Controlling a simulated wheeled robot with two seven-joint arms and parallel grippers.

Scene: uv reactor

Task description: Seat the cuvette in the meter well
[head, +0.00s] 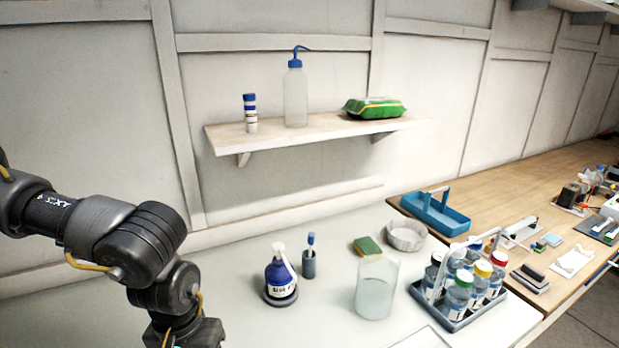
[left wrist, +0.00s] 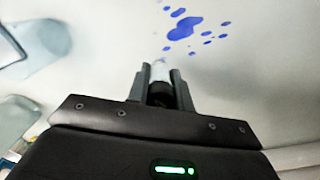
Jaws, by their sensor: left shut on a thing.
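In the left wrist view my left gripper (left wrist: 161,84) is shut on a small pale, clear-looking piece, which appears to be the cuvette (left wrist: 159,71). Its upper end shows between the two dark fingers; the rest is hidden by them. It is held over a pale surface. In the head view my left arm comes in from the left and runs out of the bottom edge, so the gripper and cuvette are not seen there. I cannot make out the meter or its well in either view. My right gripper is in neither view.
A blue pump bottle (head: 281,279), a clear beaker (head: 376,290) and a bottle carrier (head: 452,316) stand on the white bench. A blue caddy (head: 434,215) sits on the wooden bench. Blue splashes (left wrist: 184,28) mark the pale surface. A shelf (head: 300,136) hangs above.

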